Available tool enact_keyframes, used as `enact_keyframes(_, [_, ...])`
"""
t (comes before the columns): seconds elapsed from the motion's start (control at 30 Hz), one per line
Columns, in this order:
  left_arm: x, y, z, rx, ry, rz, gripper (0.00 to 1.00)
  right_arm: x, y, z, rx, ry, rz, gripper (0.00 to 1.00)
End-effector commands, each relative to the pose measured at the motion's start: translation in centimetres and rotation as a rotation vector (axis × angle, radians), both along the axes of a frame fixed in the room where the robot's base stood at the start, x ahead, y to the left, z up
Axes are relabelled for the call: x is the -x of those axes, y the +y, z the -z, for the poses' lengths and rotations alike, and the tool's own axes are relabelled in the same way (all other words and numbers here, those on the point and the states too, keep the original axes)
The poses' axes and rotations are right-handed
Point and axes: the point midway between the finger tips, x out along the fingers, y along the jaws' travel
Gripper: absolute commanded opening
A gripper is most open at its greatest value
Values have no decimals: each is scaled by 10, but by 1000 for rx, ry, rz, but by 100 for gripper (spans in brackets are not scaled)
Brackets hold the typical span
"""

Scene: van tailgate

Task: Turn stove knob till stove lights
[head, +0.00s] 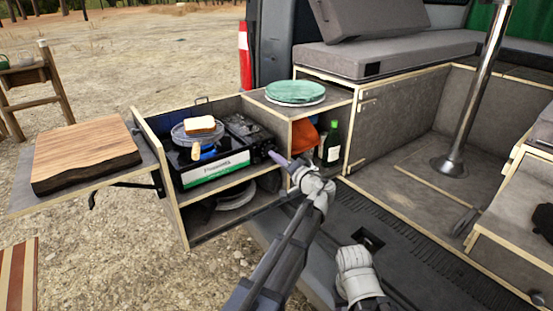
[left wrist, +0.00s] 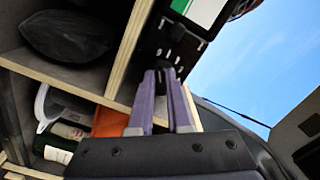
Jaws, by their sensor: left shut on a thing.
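The portable stove (head: 237,126) sits in the pull-out drawer, its black side with the controls facing the van. A dark pan (head: 178,133) with a slice of bread (head: 200,124) stands on it. No flame shows. My left gripper (head: 272,155) reaches the stove's right front corner. In the left wrist view its purple fingers (left wrist: 169,74) are shut on the small dark stove knob, at the stove's black control panel (left wrist: 178,45). The fingers mostly hide the knob. Of my right arm only a pale link shows at the bottom; its gripper is out of view.
A wooden cutting board (head: 85,153) lies on the side shelf at left. A green-topped round plate stack (head: 295,92) tops the cabinet. A green bottle (head: 331,144) and an orange item (head: 304,134) stand in the cubby close beside my left gripper.

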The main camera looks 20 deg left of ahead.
Motion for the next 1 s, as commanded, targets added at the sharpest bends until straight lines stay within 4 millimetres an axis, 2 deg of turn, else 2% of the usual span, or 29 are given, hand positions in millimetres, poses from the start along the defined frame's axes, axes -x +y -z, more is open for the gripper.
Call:
enact_keyframes(0.2, [1, 0, 1, 4, 2, -2, 0, 0, 0, 0, 0, 0, 0, 50])
enact_keyframes(0.23, [1, 0, 1, 4, 2, -2, 19, 0, 0, 0, 0, 0, 0, 50])
enact_keyframes(0.47, [1, 0, 1, 2, 1, -1, 45, 0, 0, 0, 0, 0, 0, 50])
enact_keyframes(0.77, [2, -2, 0, 0, 1, 1, 46, 0, 0, 0, 0, 0, 0, 50])
enact_keyframes(1.0, [24, -29, 0, 0, 1, 3, 46, 0, 0, 0, 0, 0, 0, 50])
